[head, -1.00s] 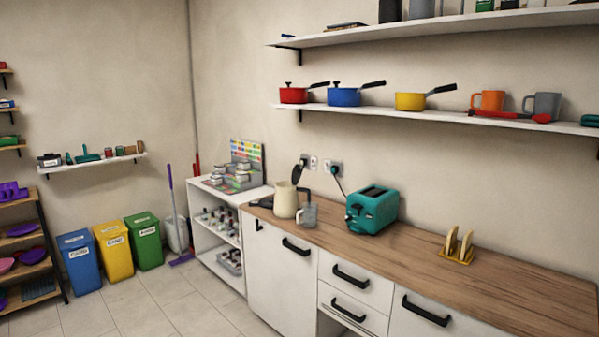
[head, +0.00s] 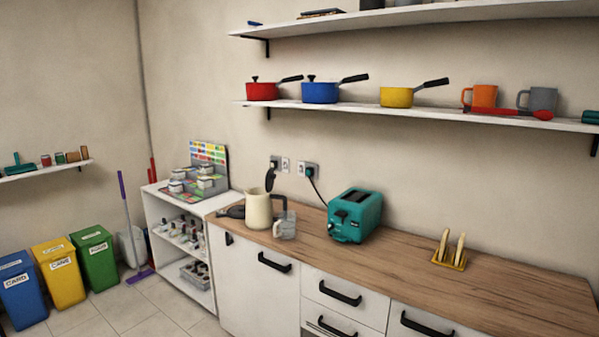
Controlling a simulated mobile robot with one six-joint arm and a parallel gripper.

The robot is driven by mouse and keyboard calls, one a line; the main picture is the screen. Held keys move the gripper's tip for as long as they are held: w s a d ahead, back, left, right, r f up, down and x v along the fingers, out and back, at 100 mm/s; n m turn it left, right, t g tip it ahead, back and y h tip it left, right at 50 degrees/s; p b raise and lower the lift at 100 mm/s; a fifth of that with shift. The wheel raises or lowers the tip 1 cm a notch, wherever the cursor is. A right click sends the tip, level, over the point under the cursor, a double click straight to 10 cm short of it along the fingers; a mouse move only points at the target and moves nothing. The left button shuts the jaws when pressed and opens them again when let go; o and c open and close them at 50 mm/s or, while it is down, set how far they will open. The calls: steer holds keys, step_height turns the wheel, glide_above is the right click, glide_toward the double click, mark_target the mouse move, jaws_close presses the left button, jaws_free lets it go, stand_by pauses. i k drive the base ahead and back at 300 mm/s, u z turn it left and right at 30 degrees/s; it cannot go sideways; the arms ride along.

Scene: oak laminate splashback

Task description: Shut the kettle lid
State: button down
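The cream kettle (head: 257,210) stands upright on the wooden worktop, near its left end. Its dark lid (head: 270,180) is raised, standing up open above the kettle's rim. A grey mug (head: 286,226) stands just right of the kettle and hides part of its right side. My gripper is not in the head view.
A teal toaster (head: 354,215) stands right of the kettle, with a toast rack (head: 450,250) further right. The wooden worktop (head: 400,262) is clear between them. A shelf (head: 350,112) with pans and mugs hangs above. Bins (head: 94,257) stand at the left.

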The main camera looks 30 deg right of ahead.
mark_target(271, 177)
steer(key=z, duration=0.2)
steer(key=i, duration=0.6)
steer(key=u, duration=0.45)
steer(key=i, duration=0.8)
steer(key=u, duration=0.55)
